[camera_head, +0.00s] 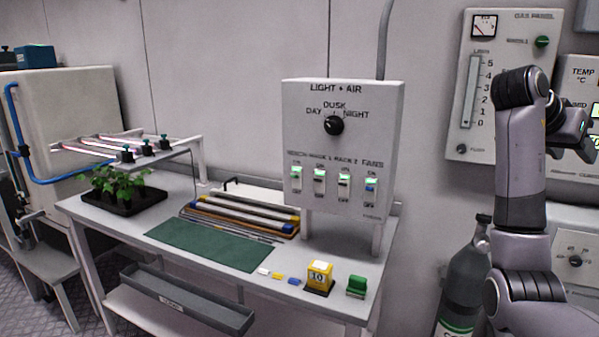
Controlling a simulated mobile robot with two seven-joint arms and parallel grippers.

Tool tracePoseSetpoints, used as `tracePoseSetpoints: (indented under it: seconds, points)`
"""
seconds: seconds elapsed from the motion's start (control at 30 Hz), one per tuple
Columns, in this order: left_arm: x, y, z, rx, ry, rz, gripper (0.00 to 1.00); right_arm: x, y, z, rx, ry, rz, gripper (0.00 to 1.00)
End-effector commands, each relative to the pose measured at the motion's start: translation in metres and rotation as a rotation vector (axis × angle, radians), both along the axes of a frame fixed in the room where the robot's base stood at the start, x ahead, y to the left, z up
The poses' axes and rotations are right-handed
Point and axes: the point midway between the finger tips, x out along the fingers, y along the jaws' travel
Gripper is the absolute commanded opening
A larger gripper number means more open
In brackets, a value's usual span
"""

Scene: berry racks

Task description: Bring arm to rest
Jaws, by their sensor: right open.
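My right arm (522,165) stands raised at the right side of the view, bent at the top. My right gripper (582,128) is at the right edge, in front of the wall panels, partly hidden by the wrist. It is open, and I see nothing held in it. The left arm and left gripper are out of view.
A bench (130,222) stands left of the arm, with a green mat (212,245), a plant tray (138,203) and a yellow block (319,277). The light and air box (343,150) stands behind. A gas panel (500,85) and a cylinder (463,290) are close to my arm.

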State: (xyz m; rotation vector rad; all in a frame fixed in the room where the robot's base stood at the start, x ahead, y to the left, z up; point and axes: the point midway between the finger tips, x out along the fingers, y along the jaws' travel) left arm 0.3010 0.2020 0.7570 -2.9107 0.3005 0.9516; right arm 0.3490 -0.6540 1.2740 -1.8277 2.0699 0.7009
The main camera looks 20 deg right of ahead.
Motion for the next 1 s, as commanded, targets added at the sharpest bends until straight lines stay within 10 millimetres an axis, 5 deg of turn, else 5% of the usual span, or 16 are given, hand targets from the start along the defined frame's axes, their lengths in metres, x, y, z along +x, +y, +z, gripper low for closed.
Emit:
tracePoseSetpoints:
  seconds: [0.27, 0.6, 0.8, 1.0]
  points:
    - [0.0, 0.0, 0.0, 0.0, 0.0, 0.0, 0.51, 0.068, 0.006, -0.053, -0.237, 0.257, 0.311, 0.45]
    - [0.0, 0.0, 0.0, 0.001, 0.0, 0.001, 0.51, 0.144, 0.063, -0.182, -0.435, 0.526, 0.855, 0.45]
    - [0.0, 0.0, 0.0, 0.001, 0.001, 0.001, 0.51, 0.152, 0.121, -0.282, -0.457, 0.605, 1.204, 0.45]
    - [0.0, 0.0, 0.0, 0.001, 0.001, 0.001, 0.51, 0.122, 0.191, -0.381, -0.402, 0.607, 1.543, 0.45]
